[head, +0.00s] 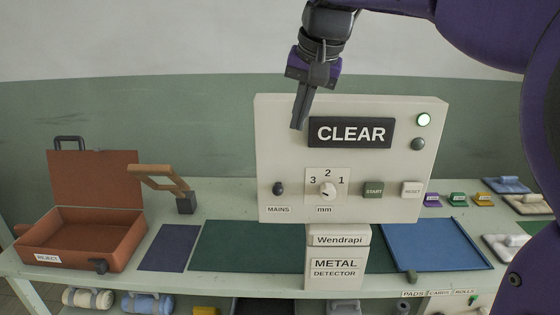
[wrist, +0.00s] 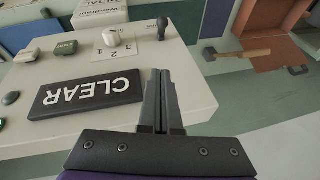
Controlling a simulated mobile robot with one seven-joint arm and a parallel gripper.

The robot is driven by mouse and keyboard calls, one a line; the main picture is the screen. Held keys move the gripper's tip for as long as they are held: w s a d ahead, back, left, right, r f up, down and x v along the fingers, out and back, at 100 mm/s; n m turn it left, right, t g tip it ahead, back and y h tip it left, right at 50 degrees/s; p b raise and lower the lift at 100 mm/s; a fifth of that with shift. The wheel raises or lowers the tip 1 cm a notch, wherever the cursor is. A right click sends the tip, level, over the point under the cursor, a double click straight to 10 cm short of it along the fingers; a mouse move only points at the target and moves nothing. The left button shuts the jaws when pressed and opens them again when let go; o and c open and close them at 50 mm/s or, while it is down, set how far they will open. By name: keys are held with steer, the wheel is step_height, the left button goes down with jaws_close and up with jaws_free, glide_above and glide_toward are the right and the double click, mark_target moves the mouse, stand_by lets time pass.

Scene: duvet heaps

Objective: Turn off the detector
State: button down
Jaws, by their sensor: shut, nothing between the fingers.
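The metal detector (head: 275,140) is a cream box on a pedestal marked Wendrapi Metal Detector. Its black display (head: 350,132) reads CLEAR, and a green lamp (head: 424,119) at its upper right is lit. A dark MAINS switch (head: 279,188) is at its lower left; it also shows in the wrist view (wrist: 162,28). A white mm dial (head: 327,190) is beside it, then a green START button (head: 373,190) and a white RESET button (head: 412,189). My gripper (head: 297,126) is shut and empty, pointing down in front of the panel's upper left, above the MAINS switch.
A blue tray (head: 435,245) and several coloured blocks (head: 457,199) are at right. The space before the panel's lower left looks clear.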

steer(key=shift+f, duration=0.1)
glide_above(280, 185)
steer(key=w+d, duration=0.1)
steer(key=d, duration=0.1)
step_height(280, 185, down, 10)
steer(key=shift+s+a+f+b, duration=0.45)
steer(key=shift+a+f+b, duration=0.1)
steer(key=shift+f, duration=0.2)
steer(key=shift+s+a+f, duration=0.1)
steer(key=shift+s+f, duration=0.1)
steer(key=shift+f, duration=0.3)
steer(key=shift+f+b, duration=0.2)
steer(key=shift+b, duration=0.3)
steer(key=shift+s+r+t, duration=0.1)
steer(key=shift+s+t, duration=0.15)
steer(key=shift+t, duration=0.05)
steer(key=shift+b, duration=0.45)
